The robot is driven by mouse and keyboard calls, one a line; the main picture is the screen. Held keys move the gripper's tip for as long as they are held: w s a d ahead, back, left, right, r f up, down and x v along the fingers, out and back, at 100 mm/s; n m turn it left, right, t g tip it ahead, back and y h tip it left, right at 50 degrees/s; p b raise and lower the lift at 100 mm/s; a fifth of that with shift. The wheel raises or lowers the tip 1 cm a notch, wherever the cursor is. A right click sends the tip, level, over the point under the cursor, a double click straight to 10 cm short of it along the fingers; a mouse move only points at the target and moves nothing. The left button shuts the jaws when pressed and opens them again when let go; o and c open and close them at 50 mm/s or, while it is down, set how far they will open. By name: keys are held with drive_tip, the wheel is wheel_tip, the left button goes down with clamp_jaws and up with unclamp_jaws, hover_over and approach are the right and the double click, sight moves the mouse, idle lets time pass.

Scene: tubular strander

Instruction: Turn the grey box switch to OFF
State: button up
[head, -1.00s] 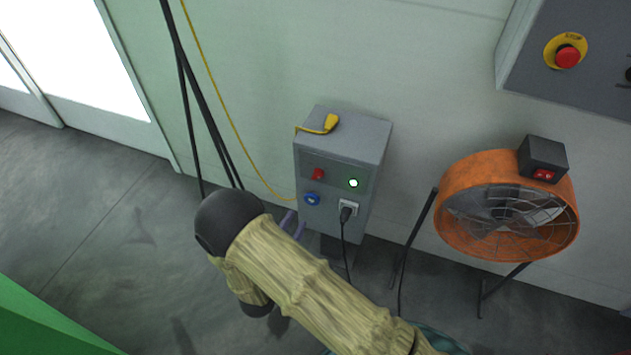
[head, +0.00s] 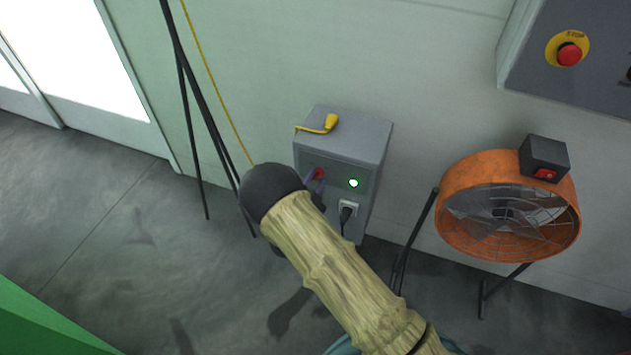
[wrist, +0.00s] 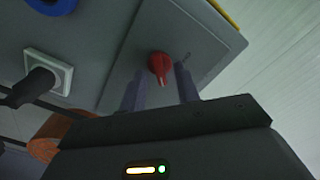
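The grey box (head: 345,140) stands against the wall, with a red rotary switch (head: 319,173) on the upper left of its front. In the wrist view the red switch (wrist: 159,66) sits on a grey panel, close to the tips of my gripper (wrist: 160,85). The two fingers are apart, one on each side of the knob; I cannot tell whether they touch it. In the head view my forearm and wrist hide the lower left of the box and most of my gripper (head: 313,184). A white lit lamp (head: 353,183) shows right of the switch.
A black plug sits in a white socket (head: 348,208) below the lamp. A yellow connector (head: 331,122) lies on top of the box. An orange fan (head: 508,208) stands to the right. A red stop button (head: 569,54) is on a panel at the upper right.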

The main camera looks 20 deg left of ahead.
clamp_jaws()
idle(0.5)
drive_tip(key=n, duration=0.4)
drive_tip(key=shift+n, duration=0.3)
drive_tip(key=n, duration=0.4)
drive_tip(key=shift+a+n+p, duration=0.15)
drive_tip(key=shift+n+p, duration=0.15)
drive_tip(key=shift+p, duration=0.05)
drive_tip(key=n, duration=0.4)
drive_tip(key=shift+p, duration=0.3)
drive_tip(key=shift+a+f+n, duration=0.1)
drive_tip(key=shift+n, duration=2.3)
